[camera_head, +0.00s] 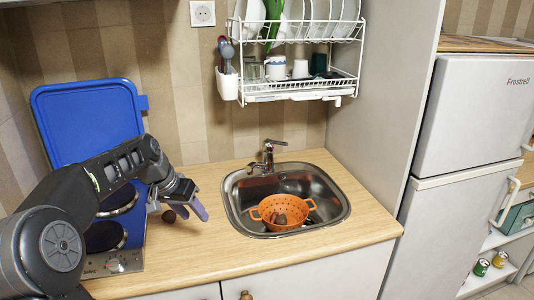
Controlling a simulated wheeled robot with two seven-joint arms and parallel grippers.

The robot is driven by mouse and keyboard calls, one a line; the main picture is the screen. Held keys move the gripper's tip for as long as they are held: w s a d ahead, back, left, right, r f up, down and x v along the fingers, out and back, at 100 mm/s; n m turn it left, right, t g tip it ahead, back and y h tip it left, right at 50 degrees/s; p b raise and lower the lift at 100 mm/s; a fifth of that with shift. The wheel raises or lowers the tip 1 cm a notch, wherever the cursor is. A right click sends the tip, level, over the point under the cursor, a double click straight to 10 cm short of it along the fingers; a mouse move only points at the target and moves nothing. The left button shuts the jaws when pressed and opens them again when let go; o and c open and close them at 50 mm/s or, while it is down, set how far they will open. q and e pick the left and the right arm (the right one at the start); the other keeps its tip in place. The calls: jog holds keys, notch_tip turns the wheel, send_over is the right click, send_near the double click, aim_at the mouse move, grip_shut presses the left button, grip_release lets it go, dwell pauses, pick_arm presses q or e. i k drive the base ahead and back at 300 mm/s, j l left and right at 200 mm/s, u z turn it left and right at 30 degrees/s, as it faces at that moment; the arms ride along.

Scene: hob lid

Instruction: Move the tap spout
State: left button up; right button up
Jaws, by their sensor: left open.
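The metal tap (268,154) stands at the back edge of the steel sink (337,200). Its short spout (257,167) points left and forward, toward the sink's back left rim. My left gripper (184,213) is open above the counter, left of the sink and well apart from the tap. My right gripper does not show.
An orange colander (266,213) with dark items sits in the sink. A white dish rack (300,88) hangs above. The raised blue hob lid (88,112) stands behind my left arm. The counter (208,255) in front is clear. A fridge (470,120) stands right.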

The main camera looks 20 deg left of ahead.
aim_at(249, 168)
jog(key=i, duration=1.25)
